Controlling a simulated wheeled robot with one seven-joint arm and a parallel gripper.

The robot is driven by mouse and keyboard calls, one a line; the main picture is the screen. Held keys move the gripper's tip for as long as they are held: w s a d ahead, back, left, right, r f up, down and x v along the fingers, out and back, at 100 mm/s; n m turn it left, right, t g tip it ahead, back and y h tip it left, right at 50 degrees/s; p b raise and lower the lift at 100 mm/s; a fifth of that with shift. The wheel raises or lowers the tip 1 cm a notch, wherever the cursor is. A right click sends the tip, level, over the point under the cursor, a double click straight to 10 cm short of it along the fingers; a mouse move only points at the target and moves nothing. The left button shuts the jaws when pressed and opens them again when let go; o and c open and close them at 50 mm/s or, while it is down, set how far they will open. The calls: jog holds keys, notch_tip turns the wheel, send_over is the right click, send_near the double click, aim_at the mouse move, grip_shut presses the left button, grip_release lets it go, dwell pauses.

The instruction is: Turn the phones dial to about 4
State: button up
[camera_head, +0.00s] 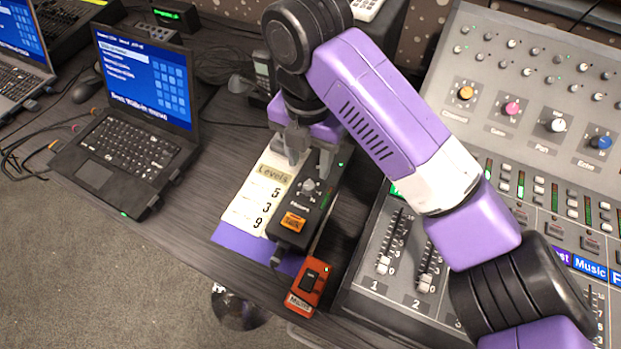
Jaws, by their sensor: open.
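The phones dial (308,187) is a small light-grey knob on a black box labelled Phones (293,204), with an orange button (292,222) below it. Its pointer and setting are too small to read. My gripper (310,160) hangs just above and behind the dial. Its two grey fingers are apart with nothing visible between them. The fingertips look close to the knob, but I cannot tell whether they touch it. My purple arm reaches in from the lower right over the mixing desk.
A Levels note (258,195) lies left of the box. A red Mains switch (310,284) sits in front. The mixing desk (450,90) with faders and coloured knobs fills the right. A laptop (130,140) stands at the left. Cables lie behind.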

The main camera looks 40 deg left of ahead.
aim_at(309, 185)
notch_tip(309, 185, down, 8)
jog(key=shift+r, duration=0.25)
jog(key=shift+c, duration=0.3)
grip_shut()
